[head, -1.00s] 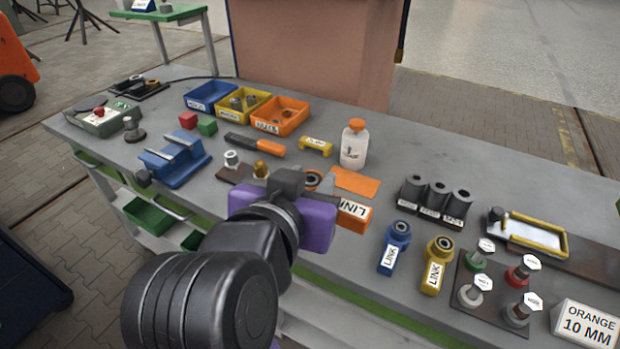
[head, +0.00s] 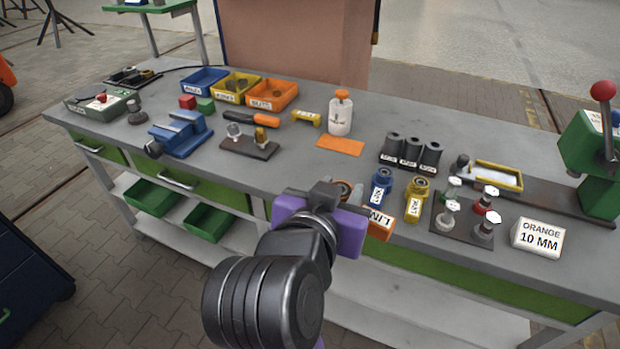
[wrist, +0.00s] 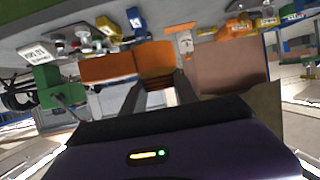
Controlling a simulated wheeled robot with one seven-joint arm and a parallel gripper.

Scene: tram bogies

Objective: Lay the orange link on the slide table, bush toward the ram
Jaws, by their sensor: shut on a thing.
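The orange link (head: 379,224), with a white LINK label, is held in my gripper (wrist: 160,88). In the wrist view the orange link (wrist: 110,67) lies across between the two fingers. The fingertips are hidden in the head view. The link is in front of the blue and yellow links, apart from the slide table. The slide table (head: 519,181), a pale plate with a yellow rim, sits on a dark rail to the right. The green press (head: 584,145) stands at the rail's right end; its ram is not clear.
A blue link (head: 381,188) and a yellow link (head: 416,200) stand near the held link. A dark plate with several topped pins (head: 465,222) and an ORANGE 10 MM sign (head: 538,238) are right of them. Three dark cylinders (head: 411,150) stand behind. An orange mat (head: 340,146) lies flat.

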